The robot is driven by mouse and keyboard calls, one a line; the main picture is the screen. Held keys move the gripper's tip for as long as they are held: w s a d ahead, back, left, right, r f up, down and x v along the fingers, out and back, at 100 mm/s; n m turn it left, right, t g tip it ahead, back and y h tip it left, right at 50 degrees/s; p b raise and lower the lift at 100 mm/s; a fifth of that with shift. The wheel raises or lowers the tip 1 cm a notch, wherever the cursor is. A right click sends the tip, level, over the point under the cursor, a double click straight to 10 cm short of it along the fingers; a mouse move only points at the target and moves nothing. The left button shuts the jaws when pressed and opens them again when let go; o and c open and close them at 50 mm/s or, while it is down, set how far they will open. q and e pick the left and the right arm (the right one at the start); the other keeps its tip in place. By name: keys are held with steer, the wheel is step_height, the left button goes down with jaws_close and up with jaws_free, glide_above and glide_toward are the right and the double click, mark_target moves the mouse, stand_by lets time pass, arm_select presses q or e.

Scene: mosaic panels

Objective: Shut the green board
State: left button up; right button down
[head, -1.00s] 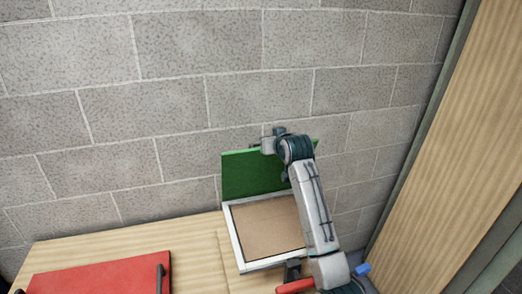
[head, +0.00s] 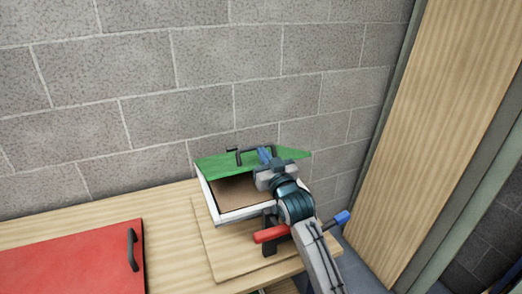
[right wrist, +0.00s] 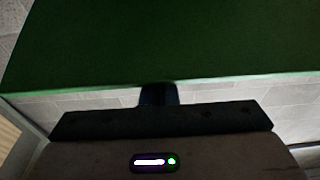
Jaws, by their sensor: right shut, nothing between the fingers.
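The green board (head: 219,162) is a flat lid hinged to a white-framed box (head: 238,216) on the wooden table, in the head view. It is tilted partway down, and a gap shows the brown inside. A dark handle (head: 240,157) stands on its upper face. My right gripper (head: 265,155) is shut and empty, its fingertips over the board beside the handle. I cannot tell whether they touch it. In the right wrist view the green board (right wrist: 160,40) fills the top, and the fingers (right wrist: 158,94) are at its lower edge. My left gripper is not in view.
A red board (head: 70,260) with a dark handle (head: 132,250) lies flat at the left. A clamp with a red grip (head: 270,234) and a blue end (head: 342,217) is at the box's front right. A block wall (head: 150,80) stands behind; a wooden panel (head: 440,130) rises at the right.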

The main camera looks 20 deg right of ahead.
steer(key=shift+s+f, duration=0.3)
steer(key=shift+f, duration=0.4)
steer(key=shift+f+b, duration=0.15)
steer(key=shift+b, duration=0.2)
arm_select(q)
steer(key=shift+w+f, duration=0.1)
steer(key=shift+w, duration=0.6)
arm_select(e)
steer(key=shift+s+f, duration=0.15)
